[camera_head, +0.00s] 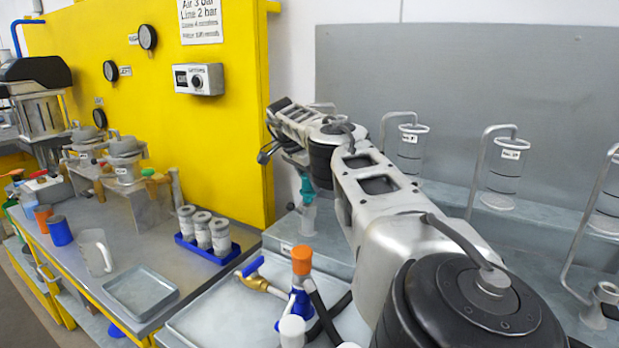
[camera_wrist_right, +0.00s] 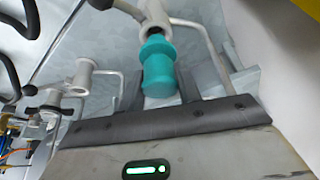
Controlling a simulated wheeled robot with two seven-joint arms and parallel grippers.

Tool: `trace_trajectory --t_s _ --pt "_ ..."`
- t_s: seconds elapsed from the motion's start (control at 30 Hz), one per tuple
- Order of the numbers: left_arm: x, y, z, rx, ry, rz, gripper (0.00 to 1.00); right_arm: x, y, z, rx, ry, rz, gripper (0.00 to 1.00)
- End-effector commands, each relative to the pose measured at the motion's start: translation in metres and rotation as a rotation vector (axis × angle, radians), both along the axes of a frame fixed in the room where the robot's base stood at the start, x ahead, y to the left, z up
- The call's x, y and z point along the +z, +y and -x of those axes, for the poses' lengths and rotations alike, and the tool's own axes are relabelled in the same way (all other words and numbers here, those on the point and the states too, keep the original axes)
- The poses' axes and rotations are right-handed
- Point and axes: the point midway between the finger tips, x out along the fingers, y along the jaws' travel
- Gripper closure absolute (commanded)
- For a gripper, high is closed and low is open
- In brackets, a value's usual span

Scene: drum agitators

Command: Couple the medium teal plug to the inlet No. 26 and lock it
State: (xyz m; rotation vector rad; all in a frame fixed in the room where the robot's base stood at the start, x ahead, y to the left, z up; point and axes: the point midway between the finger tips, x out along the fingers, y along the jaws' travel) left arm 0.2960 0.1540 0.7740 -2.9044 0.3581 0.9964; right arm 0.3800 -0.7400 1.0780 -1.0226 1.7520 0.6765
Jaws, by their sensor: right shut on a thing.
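The teal plug (camera_head: 306,190) is beneath my right gripper (camera_head: 297,165) in the head view, at the far end of my outstretched right arm. In the right wrist view the plug (camera_wrist_right: 158,72) sits between the two dark fingers of this gripper (camera_wrist_right: 168,88), which is shut on it. The narrow end of the plug meets a pale grey tubular inlet (camera_wrist_right: 153,16). In the head view this inlet (camera_head: 308,220) is below the plug. I cannot tell whether the plug is seated or locked. No number is readable on this inlet. My left gripper is not in view.
Similar pale inlets with bent tubes stand nearby, one in the wrist view (camera_wrist_right: 82,75). Labelled cups (camera_head: 505,172) hang on hooked tubes at the right. An orange-capped valve (camera_head: 301,262) with hoses stands in front. A yellow panel (camera_head: 190,120) rises behind on the left.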

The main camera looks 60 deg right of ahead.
Motion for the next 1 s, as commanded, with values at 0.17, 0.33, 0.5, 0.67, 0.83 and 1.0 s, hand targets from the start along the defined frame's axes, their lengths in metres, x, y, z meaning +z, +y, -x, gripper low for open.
trace_trajectory --t_s 0.17,0.33,0.5,0.67,0.83,1.0 --pt "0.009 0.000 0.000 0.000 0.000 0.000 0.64 0.001 0.000 0.000 0.000 0.002 -0.001 0.93" --pt "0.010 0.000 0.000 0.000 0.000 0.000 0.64 -0.001 0.000 0.000 0.000 0.001 0.000 0.93" --pt "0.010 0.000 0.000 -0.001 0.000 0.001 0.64 -0.002 0.000 0.000 0.000 0.001 0.000 0.93" --pt "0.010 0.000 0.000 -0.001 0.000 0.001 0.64 -0.003 0.000 0.000 -0.001 0.002 -0.001 0.93" --pt "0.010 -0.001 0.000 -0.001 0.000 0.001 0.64 -0.009 0.000 0.000 0.001 0.001 -0.001 0.93" --pt "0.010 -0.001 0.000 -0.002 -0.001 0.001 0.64 -0.016 0.000 0.000 -0.001 0.002 -0.001 0.93"
